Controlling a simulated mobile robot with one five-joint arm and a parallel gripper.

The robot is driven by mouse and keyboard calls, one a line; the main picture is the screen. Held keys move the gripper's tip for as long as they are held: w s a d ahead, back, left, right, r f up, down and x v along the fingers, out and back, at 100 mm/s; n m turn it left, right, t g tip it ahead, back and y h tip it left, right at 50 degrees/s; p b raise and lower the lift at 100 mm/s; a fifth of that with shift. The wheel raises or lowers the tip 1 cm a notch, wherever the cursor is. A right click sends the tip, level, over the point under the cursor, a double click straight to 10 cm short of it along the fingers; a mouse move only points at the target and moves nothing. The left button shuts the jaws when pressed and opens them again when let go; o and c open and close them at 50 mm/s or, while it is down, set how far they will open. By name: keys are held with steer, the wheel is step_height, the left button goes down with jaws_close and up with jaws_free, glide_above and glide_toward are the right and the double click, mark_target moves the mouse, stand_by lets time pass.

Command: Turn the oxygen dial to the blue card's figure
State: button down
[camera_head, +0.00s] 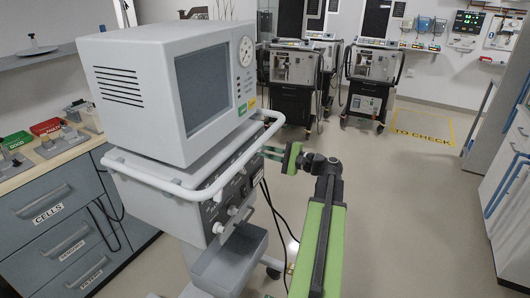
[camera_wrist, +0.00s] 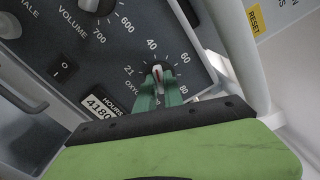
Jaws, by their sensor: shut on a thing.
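The ventilator (camera_head: 150,95) stands in the middle left of the head view, a grey monitor box above a control panel (camera_head: 232,190). In the wrist view the oxygen dial (camera_wrist: 157,71) is a small knob with a pale face and a red mark. Its scale shows 21, 40, 60 and 80. The red mark points up, roughly toward 40; the exact reading is hard to tell. My gripper (camera_wrist: 159,86) is shut on the dial, one green fingertip on each side. In the head view my gripper (camera_head: 265,152) reaches the panel from the right. I cannot make out a blue card.
A white rail (camera_head: 190,190) runs around the ventilator, close to my gripper. The volume knob (camera_wrist: 98,5) and a rocker switch (camera_wrist: 62,70) are near the dial. A drawer counter (camera_head: 60,215) stands left. More ventilators (camera_head: 370,85) stand behind. Floor is free at right.

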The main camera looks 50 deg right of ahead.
steer(key=c, duration=1.5)
jaws_free()
steer(key=shift+o, duration=0.2)
steer(key=v, duration=1.7)
steer(key=shift+s, duration=0.25)
